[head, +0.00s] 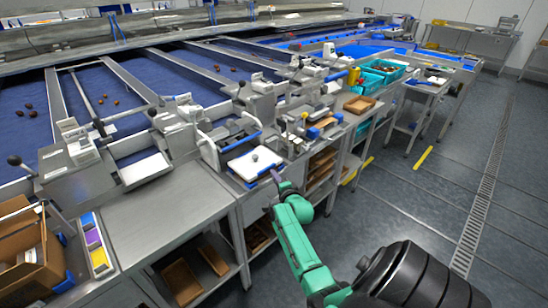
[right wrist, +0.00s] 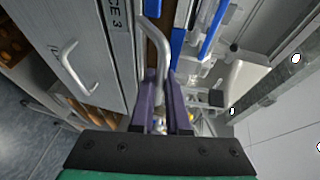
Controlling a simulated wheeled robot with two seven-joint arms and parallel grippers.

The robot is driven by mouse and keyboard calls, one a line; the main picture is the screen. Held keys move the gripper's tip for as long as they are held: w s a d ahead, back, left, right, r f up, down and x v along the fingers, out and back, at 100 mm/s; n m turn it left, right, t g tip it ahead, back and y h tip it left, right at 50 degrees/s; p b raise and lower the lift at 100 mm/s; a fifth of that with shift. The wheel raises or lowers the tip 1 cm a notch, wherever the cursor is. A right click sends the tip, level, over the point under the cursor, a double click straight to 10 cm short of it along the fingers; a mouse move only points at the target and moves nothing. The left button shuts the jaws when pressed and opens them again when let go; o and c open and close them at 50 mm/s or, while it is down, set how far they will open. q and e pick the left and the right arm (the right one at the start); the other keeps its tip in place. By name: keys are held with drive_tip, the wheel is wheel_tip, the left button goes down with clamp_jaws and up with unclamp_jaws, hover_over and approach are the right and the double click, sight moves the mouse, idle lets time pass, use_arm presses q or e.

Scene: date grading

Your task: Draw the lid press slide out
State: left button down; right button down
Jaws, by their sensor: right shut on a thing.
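The lid press (head: 237,143) stands on the steel bench, with a blue bar across its frame. Its white slide plate (head: 245,169) with a round knob lies at the front, by the bench edge. My right gripper (head: 277,177) is at the front right corner of this plate. In the right wrist view my right gripper's purple fingers (right wrist: 163,103) are closed around the end of a grey curved bar handle (right wrist: 160,46). The link between handle and slide is hard to see. My left gripper is not in view.
A drawer front with another bar handle (right wrist: 75,68) is left of the fingers in the wrist view. Wooden trays (head: 181,281) lie on shelves below the bench. A cardboard box (head: 30,262) stands at lower left. The floor at right is clear.

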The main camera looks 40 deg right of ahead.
drive_tip(key=shift+s+f, duration=0.15)
drive_tip(key=shift+f, duration=0.05)
drive_tip(key=c, duration=1)
unclamp_jaws()
drive_tip(key=shift+o, duration=0.4)
drive_tip(key=shift+s+r, duration=0.1)
drive_tip(key=shift+r, duration=0.1)
drive_tip(key=v, duration=1.4)
drive_tip(key=shift+s, duration=0.35)
drive_tip(key=shift+a, duration=0.1)
